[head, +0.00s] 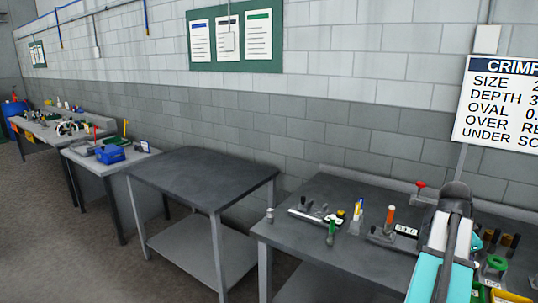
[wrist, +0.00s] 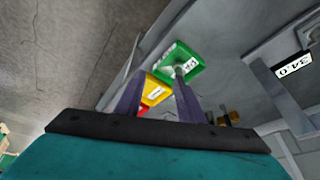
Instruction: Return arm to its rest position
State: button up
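My arm shows at the lower right of the head view, in front of the near bench (head: 330,262), and its top bends over away from the camera. My gripper (wrist: 158,76) shows in the wrist view with its two grey-purple fingers apart and nothing held between them. Beyond the fingers are a green tray (wrist: 165,64) with a white label and a yellow tray (wrist: 153,93). Both look apart from the fingers, though the exact distance cannot be told. The fingers are hidden in the head view.
The near bench carries small tools, bottles, a red-topped post (head: 420,188) and a green ring-shaped item (head: 496,262). A crimp sign (head: 505,105) stands at the right. The middle table (head: 200,178) is bare. Cluttered benches, including one with a blue box (head: 110,155), stand at the left.

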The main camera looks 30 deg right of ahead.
jog(key=w+a+f+n+g+y, duration=0.1)
jog(key=w+a+f+n, duration=0.2)
jog(key=w+a+f, duration=0.6)
jog(key=w+a+f+n+y+b, duration=0.15)
jog(key=w+a+f, duration=0.25)
jog(key=a+f, duration=0.75)
jog(key=w+a+f+n+g, duration=0.1)
jog(key=w+a+f+n, duration=0.3)
jog(key=w+a+f, duration=0.45)
jog(key=s+a+f+n+g, duration=0.1)
jog(key=s+a+f+n, duration=0.25)
jog(key=a+f, duration=0.5)
jog(key=s+a+f+n, duration=0.2)
jog(key=s+a+f, duration=0.2)
jog(key=a+f, duration=0.5)
jog(key=s+a+f+n+y, duration=0.1)
jog(key=s+a+f+n, duration=0.9)
jog(key=s+a, duration=0.2)
jog(key=shift+s+a+g, duration=0.3)
jog(key=shift+a+g, duration=0.1)
jog(key=shift+a, duration=0.4)
jog(key=shift+d+y, duration=0.15)
jog(key=shift+y, duration=0.1)
jog(key=shift+c, duration=0.5)
